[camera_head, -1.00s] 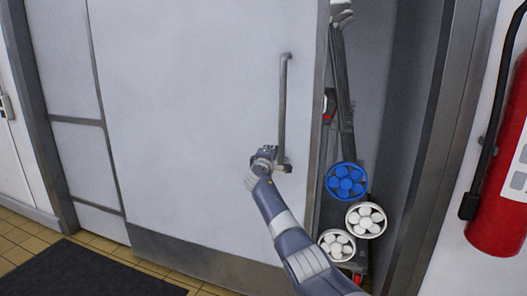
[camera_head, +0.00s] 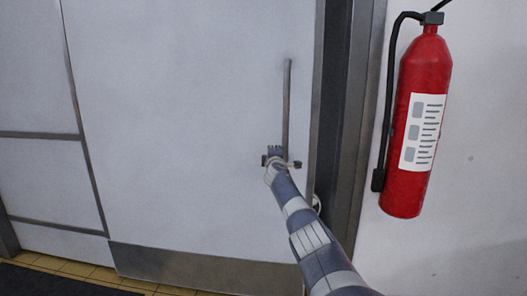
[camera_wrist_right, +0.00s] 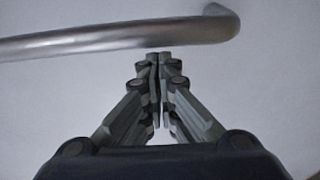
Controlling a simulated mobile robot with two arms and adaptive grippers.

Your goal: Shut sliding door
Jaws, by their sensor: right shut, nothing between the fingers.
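The sliding door (camera_head: 190,130) is a large pale grey panel with a darker kick plate along its bottom. Its right edge is close to the grey door frame (camera_head: 350,130), with a narrow dark strip between; a bit of a white round thing (camera_head: 316,203) shows low at that edge. The long vertical bar handle (camera_head: 286,110) is near the door's right side. My right gripper (camera_head: 274,152) is shut and empty at the handle's lower end. In the right wrist view its fingers (camera_wrist_right: 160,62) are together just beside the handle (camera_wrist_right: 120,38); contact is unclear. My left gripper is out of view.
A red fire extinguisher (camera_head: 418,125) with a black hose hangs on the wall right of the frame. A dark mat (camera_head: 50,282) lies on the yellow tiled floor at lower left.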

